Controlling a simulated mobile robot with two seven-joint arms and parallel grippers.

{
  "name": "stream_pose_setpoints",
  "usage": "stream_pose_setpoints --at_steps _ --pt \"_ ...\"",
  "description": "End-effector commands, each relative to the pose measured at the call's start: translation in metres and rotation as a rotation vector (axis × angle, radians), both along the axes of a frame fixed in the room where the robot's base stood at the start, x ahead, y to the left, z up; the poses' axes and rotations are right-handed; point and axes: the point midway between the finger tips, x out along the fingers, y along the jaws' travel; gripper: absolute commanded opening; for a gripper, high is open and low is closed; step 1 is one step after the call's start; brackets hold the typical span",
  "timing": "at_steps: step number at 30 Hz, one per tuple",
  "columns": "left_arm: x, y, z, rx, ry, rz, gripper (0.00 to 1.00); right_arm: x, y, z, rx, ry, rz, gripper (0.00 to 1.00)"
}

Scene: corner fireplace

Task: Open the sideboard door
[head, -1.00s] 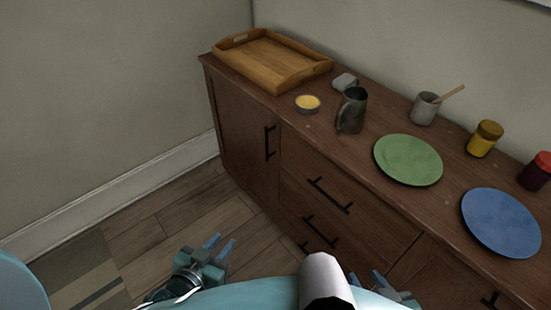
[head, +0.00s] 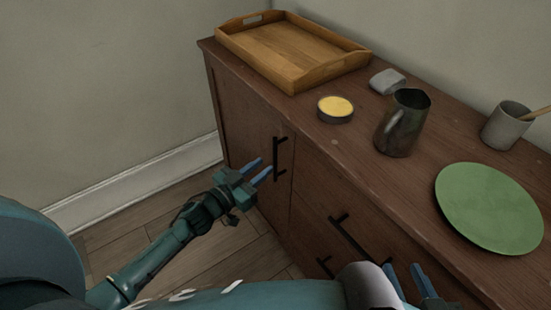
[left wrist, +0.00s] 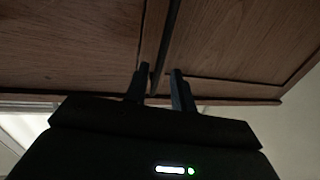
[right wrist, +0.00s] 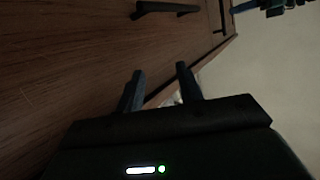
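The brown sideboard (head: 330,142) stands against the wall, and its left door (head: 238,112) is shut. A black vertical bar handle (head: 277,158) sits near the door's right edge. My left gripper (head: 262,168) is open just in front of and left of this handle. In the left wrist view, my left gripper's fingers (left wrist: 160,72) are apart, and a dark bar, apparently the handle (left wrist: 169,38), lines up with the gap between them. I cannot tell whether they touch it. My right gripper (head: 403,268) is open and empty low by the drawers; its spread fingers show in the right wrist view (right wrist: 159,72).
The sideboard top holds a wooden tray (head: 240,45), a yellow-topped tin (head: 336,107), a grey block (head: 387,81), a dark jug (head: 404,125), a grey cup (head: 507,125) and a green plate (head: 488,208). Drawer handles (head: 359,239) stick out right of the door. Floor (head: 200,262) left of the sideboard is clear.

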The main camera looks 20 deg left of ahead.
Motion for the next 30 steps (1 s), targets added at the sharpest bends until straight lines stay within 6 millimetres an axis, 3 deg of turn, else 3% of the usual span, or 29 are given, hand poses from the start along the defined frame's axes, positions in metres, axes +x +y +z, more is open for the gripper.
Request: stream_pose_setpoints --at_steps 3,9,21,30 --pt "0.022 -0.011 -0.001 0.000 -0.002 0.001 0.25 0.001 0.002 -0.006 -0.009 0.001 0.007 0.36" --pt "0.045 -0.023 -0.001 0.000 -0.001 0.001 0.25 0.002 0.003 -0.011 -0.021 0.003 0.016 0.36" --pt "0.053 -0.027 0.000 0.000 0.001 0.001 0.25 0.003 0.004 -0.011 -0.026 0.003 0.018 0.36" --pt "0.052 -0.027 0.000 0.000 0.001 0.001 0.02 0.003 0.004 -0.011 -0.025 0.004 0.019 0.36"
